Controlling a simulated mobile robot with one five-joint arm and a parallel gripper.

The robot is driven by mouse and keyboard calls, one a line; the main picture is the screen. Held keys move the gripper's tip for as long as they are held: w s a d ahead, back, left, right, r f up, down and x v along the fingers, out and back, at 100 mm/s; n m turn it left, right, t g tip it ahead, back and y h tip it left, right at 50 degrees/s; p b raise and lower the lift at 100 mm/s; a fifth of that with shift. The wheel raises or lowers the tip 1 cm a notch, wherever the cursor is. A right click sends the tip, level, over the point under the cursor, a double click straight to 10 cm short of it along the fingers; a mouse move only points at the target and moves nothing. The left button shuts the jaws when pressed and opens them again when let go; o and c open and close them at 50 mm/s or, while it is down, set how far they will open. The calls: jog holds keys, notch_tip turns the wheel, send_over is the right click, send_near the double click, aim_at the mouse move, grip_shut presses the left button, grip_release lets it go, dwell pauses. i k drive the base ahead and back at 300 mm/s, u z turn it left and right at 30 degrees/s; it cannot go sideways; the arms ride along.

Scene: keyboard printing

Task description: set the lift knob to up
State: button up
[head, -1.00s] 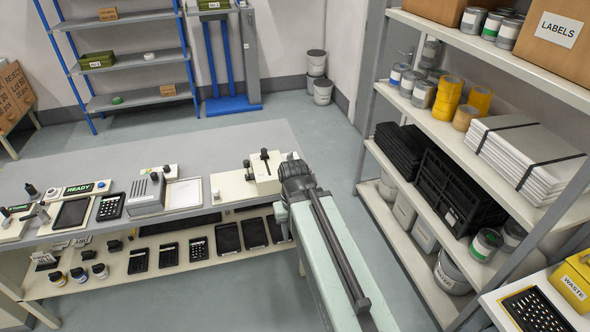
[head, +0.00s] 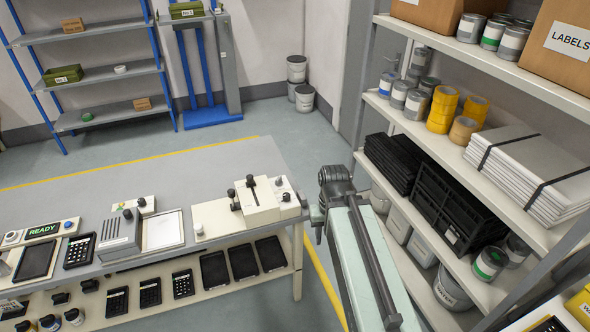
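A cream machine (head: 254,204) with a slotted top, black levers and knobs stands at the right end of the grey workbench (head: 225,160). One black lever (head: 251,184) stands up from its slot. A blue-posted lift-like stand (head: 194,65) with a grey column and a green bin on top is at the back wall. I cannot tell which control is the lift knob; no lift label is readable. My pale green arm reaches forward right of the bench, ending in a dark joint beside its right corner. My gripper's fingers do not show.
A tall shelf (head: 420,130) with cans, tape, crates and boxes stands close on the right. A blue shelf (head: 110,75) is at the back left. Calculators and tablets lie on the bench's lower shelf (head: 215,297). Open floor (head: 255,120) lies behind the bench.

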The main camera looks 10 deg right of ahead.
aim_at(278, 182)
jog(key=z, duration=0.2)
jog(key=i, duration=1.15)
jog(key=u, duration=0.65)
